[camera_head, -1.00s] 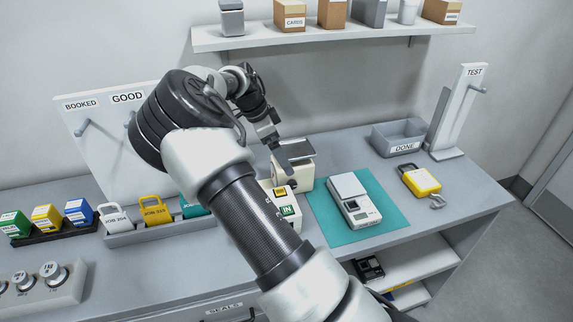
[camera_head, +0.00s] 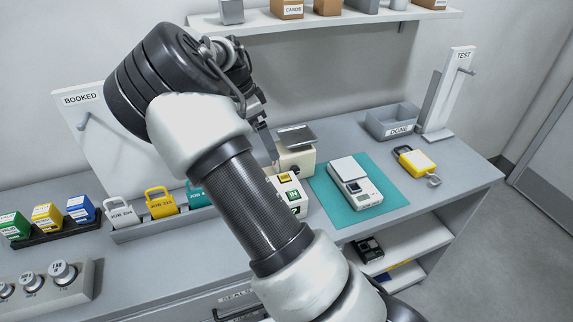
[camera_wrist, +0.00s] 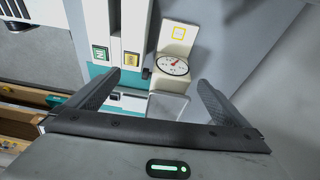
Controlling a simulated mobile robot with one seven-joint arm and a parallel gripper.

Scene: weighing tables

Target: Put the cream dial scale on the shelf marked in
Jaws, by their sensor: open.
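The cream dial scale (camera_head: 297,161) stands on the bench left of the teal mat, with a grey pan on top. In the wrist view I see the cream scale (camera_wrist: 178,40) with its round dial and a yellow-outlined square on it. My gripper (camera_wrist: 157,98) is open, with the grey pan between its fingers in the picture; I cannot tell how far apart in depth they are. In the head view my arm hides most of the gripper. A white block (camera_head: 291,188) with yellow and green labels stands in front of the scale; the green one seems to read IN.
A white scale (camera_head: 358,182) sits on the teal mat (camera_head: 330,205). A yellow padlock (camera_head: 416,161) and the grey DONE tray (camera_head: 392,122) are to the right. Padlocks in a holder and coloured boxes are at left. Open shelves (camera_head: 400,245) lie under the bench's right part.

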